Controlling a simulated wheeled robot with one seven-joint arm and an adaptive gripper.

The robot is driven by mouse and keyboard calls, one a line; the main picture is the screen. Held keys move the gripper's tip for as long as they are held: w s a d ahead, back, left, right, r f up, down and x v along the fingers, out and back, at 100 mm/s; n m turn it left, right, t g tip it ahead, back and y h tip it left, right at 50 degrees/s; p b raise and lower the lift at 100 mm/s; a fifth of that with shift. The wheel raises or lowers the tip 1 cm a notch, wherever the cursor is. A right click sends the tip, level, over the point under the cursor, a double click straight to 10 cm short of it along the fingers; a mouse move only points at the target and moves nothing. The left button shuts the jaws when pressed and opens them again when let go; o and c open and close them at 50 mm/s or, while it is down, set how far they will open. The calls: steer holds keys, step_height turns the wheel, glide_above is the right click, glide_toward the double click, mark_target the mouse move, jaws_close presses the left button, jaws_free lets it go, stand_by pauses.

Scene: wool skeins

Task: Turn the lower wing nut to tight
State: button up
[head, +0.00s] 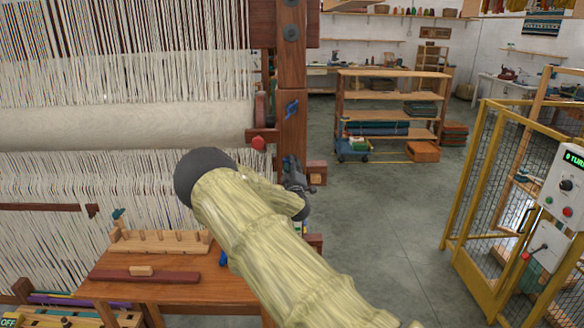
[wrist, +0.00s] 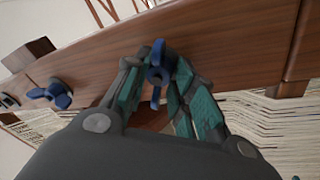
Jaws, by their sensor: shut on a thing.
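My gripper (wrist: 160,80) is shut on the lower wing nut (wrist: 156,74), a blue two-winged nut on the face of a brown wooden post (wrist: 225,45). Its teal-padded fingers sit on either side of the nut, whose wings point up and down in the wrist view. The upper wing nut (head: 292,108), also blue, is free on the same post in the head view; a free blue wing nut also shows left of my gripper in the wrist view (wrist: 50,94). In the head view my gripper (head: 297,180) is against the post, and my arm hides the lower nut.
The loom's white warp threads and cloth roll (head: 120,125) fill the left. A wooden bench (head: 170,290) with a peg rack stands below. A yellow mesh cage (head: 490,200) with a control box is at right. The grey floor between is clear.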

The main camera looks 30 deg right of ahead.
steer(key=shift+f+m+b, duration=0.1)
steer(key=shift+m+b, duration=0.2)
steer(key=shift+b, duration=0.2)
steer(key=m+g+h+b, duration=0.1)
steer(key=m+b, duration=0.5)
steer(key=m, duration=0.1)
steer(key=m+g+h+b, duration=0.1)
steer(key=m+g+b, duration=0.1)
steer(key=m+b, duration=0.5)
steer(key=m+g+h+b, duration=0.1)
steer(key=m+g+b, duration=0.1)
steer(key=m+b, duration=0.4)
steer(key=shift+w+a+r+m+h+b, duration=0.2)
steer(key=shift+r+m+h+b, duration=0.15)
steer(key=shift+b, duration=0.3)
steer(key=shift+o, duration=0.6)
steer(key=m+b, duration=0.1)
steer(key=m, duration=0.1)
steer(key=m+b, duration=0.1)
steer(key=m, duration=0.1)
steer(key=shift+r+g, duration=0.2)
steer(key=shift+g, duration=0.1)
steer(key=shift+y, duration=0.45)
steer(key=shift+o, duration=0.2)
steer(key=shift+r+m, duration=0.1)
steer(key=shift+m, duration=0.15)
